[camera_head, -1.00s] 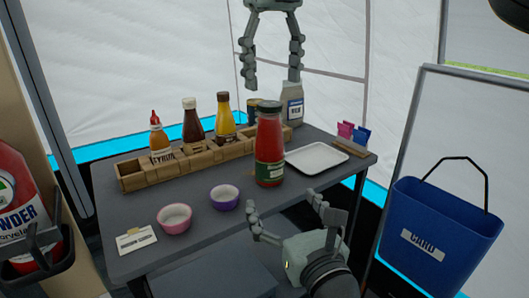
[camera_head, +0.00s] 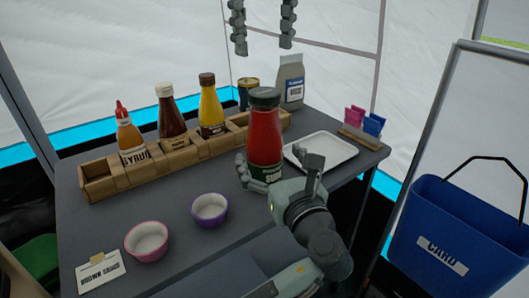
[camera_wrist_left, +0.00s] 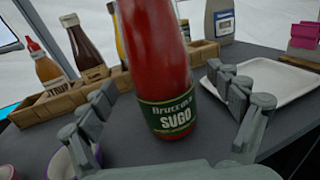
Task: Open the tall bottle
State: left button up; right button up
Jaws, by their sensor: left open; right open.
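The tall bottle (camera_head: 264,140) is a red sauce bottle with a dark green lid and a green SUGO label. It stands upright on the grey table, and its lid is on. My left gripper (camera_head: 277,172) is low at the bottle, its open fingers on either side of the label. In the left wrist view the bottle (camera_wrist_left: 160,60) stands between the spread fingers (camera_wrist_left: 165,125), with gaps visible on both sides. My right gripper (camera_head: 262,40) is open and empty, high above the far side of the table, its fingers pointing down.
A wooden rack (camera_head: 100,178) holds syrup, brown and yellow bottles behind. A white tray (camera_head: 335,150) lies right of the bottle. A pink bowl (camera_head: 146,241) and a purple bowl (camera_head: 209,209) stand front left. A blue bin (camera_head: 455,225) is at the right.

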aim_at(264, 147)
pick_arm(q)
jog(key=shift+x, duration=1.9)
pick_arm(e)
jog(key=shift+w+f, duration=0.1)
